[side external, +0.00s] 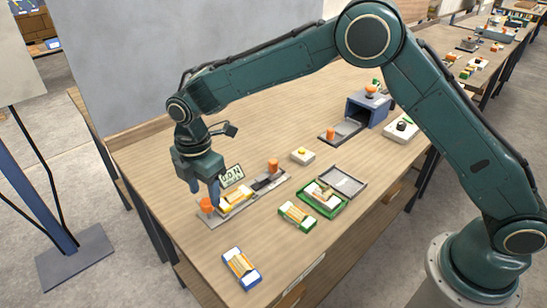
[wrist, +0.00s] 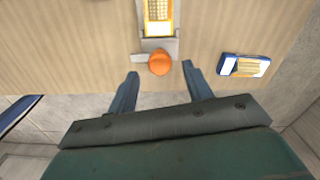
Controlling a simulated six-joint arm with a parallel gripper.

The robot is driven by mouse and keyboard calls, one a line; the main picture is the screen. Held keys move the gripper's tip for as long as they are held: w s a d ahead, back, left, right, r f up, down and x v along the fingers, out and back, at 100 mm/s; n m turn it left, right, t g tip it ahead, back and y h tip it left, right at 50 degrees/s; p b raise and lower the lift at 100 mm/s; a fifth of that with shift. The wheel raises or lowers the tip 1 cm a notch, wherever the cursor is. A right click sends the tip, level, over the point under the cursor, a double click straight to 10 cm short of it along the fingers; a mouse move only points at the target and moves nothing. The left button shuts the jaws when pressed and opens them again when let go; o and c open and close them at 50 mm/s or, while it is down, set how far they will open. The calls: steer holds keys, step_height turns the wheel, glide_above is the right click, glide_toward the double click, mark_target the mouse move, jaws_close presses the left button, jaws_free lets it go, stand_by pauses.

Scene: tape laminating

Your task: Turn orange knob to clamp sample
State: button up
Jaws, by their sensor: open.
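The orange knob (side external: 207,205) stands at the near left end of a grey clamp fixture (side external: 219,213). A yellow sample (side external: 238,198) lies flat on that fixture beside the knob. In the wrist view the knob (wrist: 159,62) shows as a round orange cap, with the yellow sample (wrist: 159,18) beyond it. My gripper (wrist: 158,68) is open, with one blue finger on each side of the knob and a gap to both. In the side view my gripper (side external: 206,198) points down at the knob, and a finger partly covers the fixture. The exact height over the knob is hard to tell.
A blue-and-white sample (side external: 241,267) and a green-edged one (side external: 297,215) lie to the right. A green tray (side external: 323,199), a white box with a yellow button (side external: 302,156) and a blue machine (side external: 369,107) stand farther back. The table's left edge is close to my gripper.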

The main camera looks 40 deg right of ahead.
mark_target(205, 206)
steer(key=shift+f, duration=1.3)
steer(key=c, duration=1)
steer(key=shift+o, duration=0.2)
